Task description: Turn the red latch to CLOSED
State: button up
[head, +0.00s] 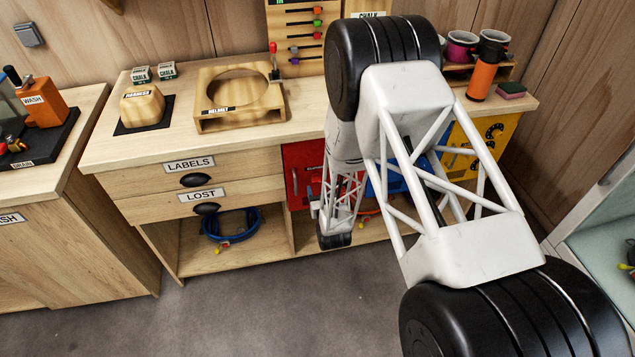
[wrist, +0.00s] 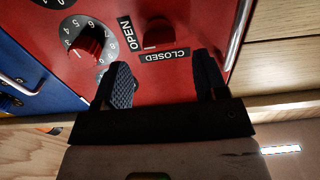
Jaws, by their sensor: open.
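The red latch (wrist: 158,34) is on a red door (wrist: 178,12), near the top middle of the wrist view. An OPEN label (wrist: 127,34) is at its left and a CLOSED label (wrist: 165,55) is just below it in the picture. Which label the latch points to I cannot tell. My gripper (wrist: 163,78) is open and empty, its two dark ribbed fingers spread below the CLOSED label, apart from the latch. In the head view the red door (head: 296,160) is partly covered by my arm, and the latch cannot be made out.
A numbered dial with a red knob (wrist: 84,46) sits left of the OPEN label, close to the left finger. A metal handle (wrist: 239,32) runs along the right edge of the door. A blue door (wrist: 25,65) adjoins at left. Wooden drawers (head: 200,180) are left of the red door.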

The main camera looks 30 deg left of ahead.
aim_at(318, 182)
jog(key=shift+x, duration=2.25)
jog(key=shift+c, duration=0.2)
jog(key=c, duration=0.9)
